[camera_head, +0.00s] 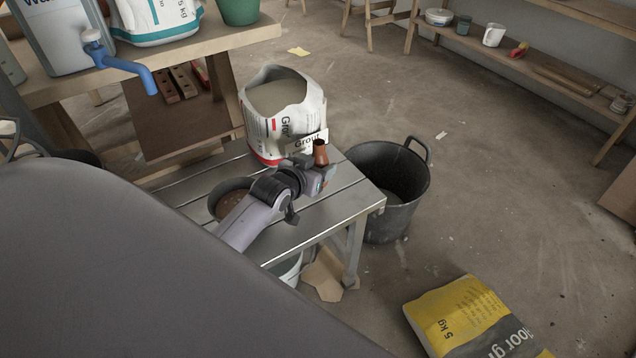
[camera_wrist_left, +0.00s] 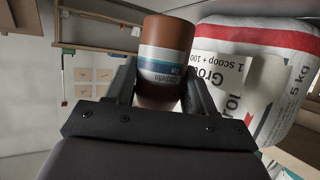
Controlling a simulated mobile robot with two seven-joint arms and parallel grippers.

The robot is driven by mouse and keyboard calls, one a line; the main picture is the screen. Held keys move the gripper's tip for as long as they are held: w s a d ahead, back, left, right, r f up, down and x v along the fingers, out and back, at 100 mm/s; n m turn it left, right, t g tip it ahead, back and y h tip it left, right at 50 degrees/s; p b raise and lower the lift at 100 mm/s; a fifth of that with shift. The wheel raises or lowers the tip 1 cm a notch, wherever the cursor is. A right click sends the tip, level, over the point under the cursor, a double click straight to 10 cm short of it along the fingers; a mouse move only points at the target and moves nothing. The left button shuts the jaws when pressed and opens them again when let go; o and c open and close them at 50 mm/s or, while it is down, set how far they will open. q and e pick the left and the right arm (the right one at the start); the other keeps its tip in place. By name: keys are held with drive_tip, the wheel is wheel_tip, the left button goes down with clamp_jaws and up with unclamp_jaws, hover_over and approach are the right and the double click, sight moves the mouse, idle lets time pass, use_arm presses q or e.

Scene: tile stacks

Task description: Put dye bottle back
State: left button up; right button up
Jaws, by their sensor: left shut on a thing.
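The dye bottle is small and brown with a white and blue label; in the head view its neck (camera_head: 320,152) shows above my left gripper (camera_head: 322,176). In the left wrist view the bottle (camera_wrist_left: 166,50) stands between the two fingers of my left gripper (camera_wrist_left: 163,88), which is shut on it. The bottle is over the grey slatted bench (camera_head: 345,205), just in front of the open grout bag (camera_head: 262,135). Whether its base touches the bench is hidden. My right gripper is not in view.
A white card leans at the grout bag, which also shows close in the left wrist view (camera_wrist_left: 262,75). A dark bowl (camera_head: 228,190) sits on the bench, left of my wrist. A black bucket (camera_head: 395,215) stands right of the bench. A yellow bag (camera_head: 460,315) lies on the floor.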

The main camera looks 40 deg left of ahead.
use_arm(q)
drive_tip(key=shift+f, duration=0.35)
wheel_tip(320, 180, down, 4)
drive_tip(key=shift+r+b, duration=0.25)
drive_tip(key=shift+b, duration=0.6)
drive_tip(key=shift+f, duration=0.1)
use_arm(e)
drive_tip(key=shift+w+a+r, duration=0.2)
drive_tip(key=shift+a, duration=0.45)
use_arm(q)
drive_tip(key=o, duration=1.1)
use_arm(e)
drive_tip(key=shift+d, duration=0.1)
